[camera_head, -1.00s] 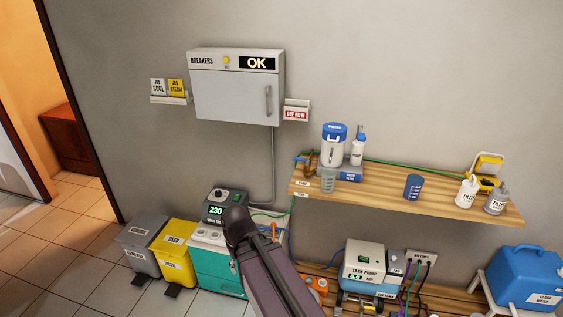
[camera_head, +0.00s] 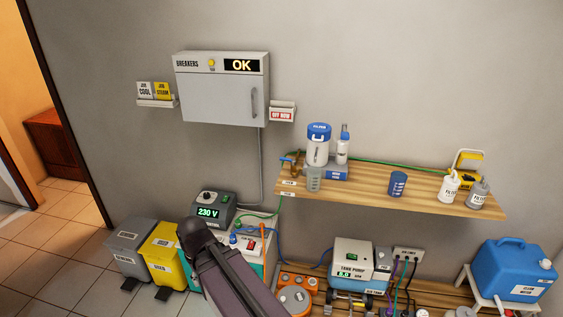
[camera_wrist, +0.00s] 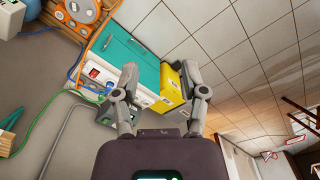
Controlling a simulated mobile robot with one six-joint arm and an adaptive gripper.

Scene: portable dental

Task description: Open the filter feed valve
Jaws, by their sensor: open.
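A small brass valve with a blue handle (camera_head: 287,161) sits at the left end of the wooden wall shelf, beside the white filter canister with a blue lid (camera_head: 318,146). A green hose runs from this area along the wall. Whether the valve is open or shut is too small to tell. My gripper (camera_wrist: 160,76) is open and empty in the wrist view, above the teal cabinet (camera_wrist: 128,55) and the yellow bin (camera_wrist: 172,86), apart from the valve. In the head view only my arm shows, at the lower middle; my gripper is hidden there.
The wooden shelf (camera_head: 430,202) also holds a blue cup (camera_head: 397,183) and bottles. Below stand a tank pump (camera_head: 352,258) and a blue water container (camera_head: 512,268). A breaker box (camera_head: 222,98) hangs on the wall. The wall above the shelf is clear.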

